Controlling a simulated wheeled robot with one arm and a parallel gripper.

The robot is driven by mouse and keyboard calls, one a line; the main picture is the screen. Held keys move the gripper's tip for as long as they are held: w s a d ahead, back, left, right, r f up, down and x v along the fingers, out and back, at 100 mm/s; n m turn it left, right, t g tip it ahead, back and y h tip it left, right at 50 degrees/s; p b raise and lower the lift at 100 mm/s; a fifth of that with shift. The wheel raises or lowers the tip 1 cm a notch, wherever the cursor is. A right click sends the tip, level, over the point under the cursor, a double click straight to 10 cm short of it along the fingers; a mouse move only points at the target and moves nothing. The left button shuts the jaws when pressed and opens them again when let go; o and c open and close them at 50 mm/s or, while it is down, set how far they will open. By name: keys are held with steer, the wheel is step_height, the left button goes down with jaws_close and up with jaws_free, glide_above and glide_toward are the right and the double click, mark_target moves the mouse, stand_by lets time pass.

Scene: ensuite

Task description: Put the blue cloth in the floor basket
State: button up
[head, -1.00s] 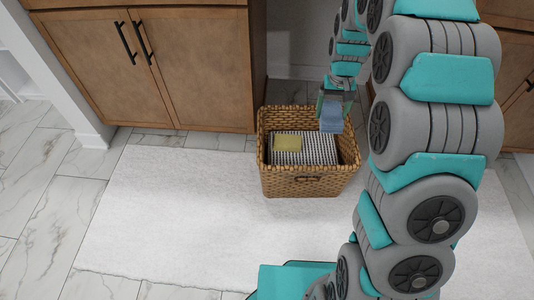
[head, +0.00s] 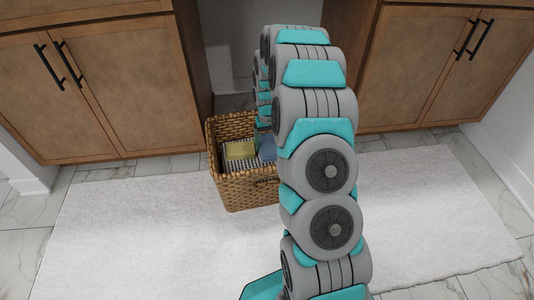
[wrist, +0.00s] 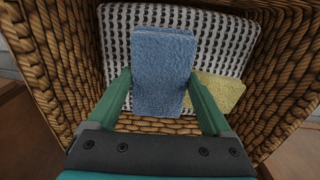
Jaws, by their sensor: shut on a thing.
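The blue cloth (wrist: 162,72) is a folded blue block between the two green fingers of my gripper (wrist: 164,88) in the wrist view. The gripper is shut on it. In the head view part of the blue cloth (head: 268,149) shows beside my arm, and my arm hides the gripper's fingers. The wicker floor basket (head: 245,193) stands on the white rug, and its wall also fills the sides of the wrist view (wrist: 55,62). The cloth is over the basket's opening, above a black-and-white patterned cloth (wrist: 225,45). I cannot tell whether it touches what lies below.
A yellow cloth (head: 240,150) lies in the basket on the patterned cloth. Wooden cabinets (head: 95,85) stand behind on the left, and more (head: 440,75) on the right. The white rug (head: 120,225) is clear around the basket.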

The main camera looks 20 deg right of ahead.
mark_target(268, 145)
steer(key=shift+f, duration=2.35)
steer(key=shift+f, duration=0.1)
steer(key=o, duration=1.2)
steer(key=shift+o, duration=0.2)
step_height(268, 145, up, 12)
steer(key=shift+f+p, duration=0.1)
steer(key=shift+p, duration=0.25)
steer(key=s+a+r+n, duration=0.1)
steer(key=s+a+r, duration=0.35)
steer(key=s, duration=0.25)
steer(key=s+a+r+g, duration=0.1)
steer(key=s+a+r, duration=0.2)
steer(key=s+r, duration=0.35)
steer(key=s+a+r+n, duration=0.1)
steer(key=s+a+r, duration=0.3)
steer(key=s, duration=0.4)
steer(key=s+a+r, duration=0.1)
steer(key=s, duration=0.8)
steer(key=s+a+r, duration=0.1)
steer(key=s+a, duration=0.1)
steer(key=s, duration=0.8)
steer(key=shift+s+g, duration=0.15)
steer(key=shift+g, duration=0.25)
